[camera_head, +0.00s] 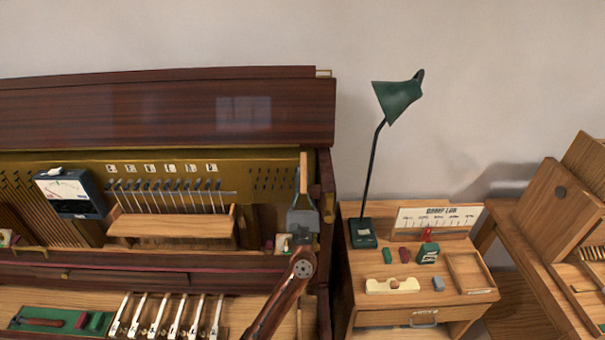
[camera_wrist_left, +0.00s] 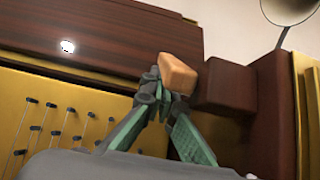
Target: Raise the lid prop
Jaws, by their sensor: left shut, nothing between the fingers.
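The lid prop appears as a short light-wood piece (camera_head: 304,165) standing upright at the right end of the piano, just under the lid (camera_head: 170,110). In the left wrist view its orange-tan wooden end (camera_wrist_left: 180,73) shows right at the fingertips. My left gripper (camera_head: 298,178) points up beside the prop, close against it. Its green fingers (camera_wrist_left: 165,95) come together at the tips with nothing held between them. Whether the fingertips touch the prop I cannot tell. The lid is raised above the opened piano. My right gripper is not in view.
A dark case block (camera_wrist_left: 224,87) stands close right of the fingers. A meter (camera_head: 70,192) and wooden shelf (camera_head: 170,226) sit inside the piano. A side table (camera_head: 455,298) with a green lamp (camera_head: 397,97) stands to the right. A wooden box (camera_head: 560,205) is farther right.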

